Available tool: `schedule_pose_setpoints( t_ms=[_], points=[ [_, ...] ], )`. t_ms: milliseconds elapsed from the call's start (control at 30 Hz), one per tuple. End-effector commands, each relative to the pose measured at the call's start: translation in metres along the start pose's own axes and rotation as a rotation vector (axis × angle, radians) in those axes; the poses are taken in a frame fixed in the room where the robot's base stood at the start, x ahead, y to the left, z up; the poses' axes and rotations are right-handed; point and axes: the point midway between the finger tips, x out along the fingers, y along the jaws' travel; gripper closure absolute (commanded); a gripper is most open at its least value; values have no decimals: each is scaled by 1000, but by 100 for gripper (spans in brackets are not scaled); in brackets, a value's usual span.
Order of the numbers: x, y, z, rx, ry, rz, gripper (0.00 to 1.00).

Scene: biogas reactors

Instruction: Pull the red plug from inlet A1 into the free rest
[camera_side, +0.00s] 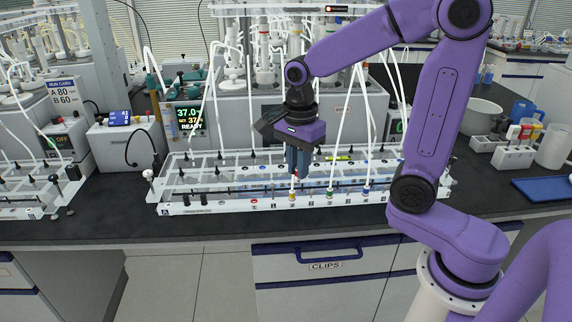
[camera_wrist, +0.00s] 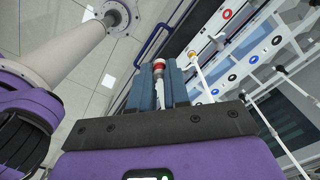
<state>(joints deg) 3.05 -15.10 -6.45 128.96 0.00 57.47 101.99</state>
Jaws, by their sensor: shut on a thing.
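The white reactor rack (camera_side: 225,207) marked A stands along the front of the bench. Its front rail has coloured ring marks. My gripper (camera_side: 297,172) points down over the rack's front part, above the yellow mark (camera_side: 292,196). In the wrist view my gripper (camera_wrist: 160,82) is shut on the red plug (camera_wrist: 159,70), whose pale end shows between the blue fingertips. The wrist view shows the plug apart from the ringed ports. I cannot tell which port is A1 or which rest is free.
Several white tubes (camera_side: 340,120) rise from the rack close to my gripper. Another tube with an orange end (camera_wrist: 192,53) stands beside the fingers. A heater display (camera_side: 190,118) is behind left. A blue tray (camera_side: 545,188) lies right.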

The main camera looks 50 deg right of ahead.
Motion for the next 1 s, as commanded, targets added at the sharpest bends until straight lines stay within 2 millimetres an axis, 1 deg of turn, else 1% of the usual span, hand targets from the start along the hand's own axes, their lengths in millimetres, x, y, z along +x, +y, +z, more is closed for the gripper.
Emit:
schedule_pose_setpoints(
  t_ms=[100,233,567,1000],
  points=[
    [-2,5,-1,1,0,0,100],
    [-3,8,-1,1,0,0,100],
    [-4,8,-1,1,0,0,100],
    [-14,7,-1,1,0,-1,100]
  ],
)
